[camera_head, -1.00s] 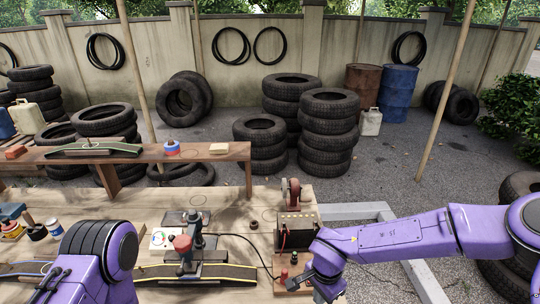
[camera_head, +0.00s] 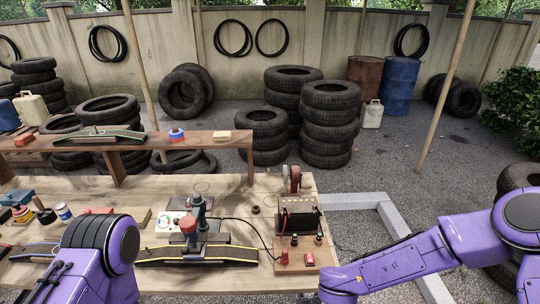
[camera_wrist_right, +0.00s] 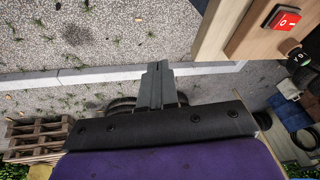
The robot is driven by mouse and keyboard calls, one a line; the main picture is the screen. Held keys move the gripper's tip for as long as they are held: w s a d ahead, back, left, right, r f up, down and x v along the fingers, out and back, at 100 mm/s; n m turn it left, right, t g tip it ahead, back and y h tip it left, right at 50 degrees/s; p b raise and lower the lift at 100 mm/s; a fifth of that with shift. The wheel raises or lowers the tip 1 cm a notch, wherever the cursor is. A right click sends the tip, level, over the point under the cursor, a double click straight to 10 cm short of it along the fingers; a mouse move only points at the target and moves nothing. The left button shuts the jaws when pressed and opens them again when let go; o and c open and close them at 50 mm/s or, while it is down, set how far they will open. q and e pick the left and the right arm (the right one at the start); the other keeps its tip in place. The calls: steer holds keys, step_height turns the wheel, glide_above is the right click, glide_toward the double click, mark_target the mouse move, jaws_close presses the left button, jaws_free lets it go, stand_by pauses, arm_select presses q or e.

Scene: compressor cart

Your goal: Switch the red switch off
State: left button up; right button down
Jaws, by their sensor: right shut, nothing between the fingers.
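The red switch (camera_head: 309,258) is on a wooden block (camera_head: 293,268) at the right front of the workbench. In the right wrist view the red switch (camera_wrist_right: 284,18) is a rocker with white marks in a dark frame, near the block's corner at the upper right. I cannot tell which way it is tipped. My right gripper (camera_wrist_right: 157,66) is shut and empty, with its tips apart from the switch, over the gravel beside the bench. In the head view its fingers are out of sight below the arm's end. My left gripper is not in view.
A dark device with cables (camera_head: 298,217) stands behind the switch. A pale frame (camera_head: 375,203) lies on the gravel to the right. Stacked tyres (camera_head: 328,125) stand behind.

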steer(key=s+d+f+n+b, duration=0.3)
steer(key=s+d+f, duration=0.2)
steer(key=s+f, duration=0.4)
steer(key=s+d+f+n+b, duration=0.4)
steer(key=s+d+f, duration=0.2)
steer(key=s+f, duration=0.3)
steer(key=s, duration=0.4)
steer(key=shift+d+n+h, duration=0.3)
steer(key=shift+s, duration=0.1)
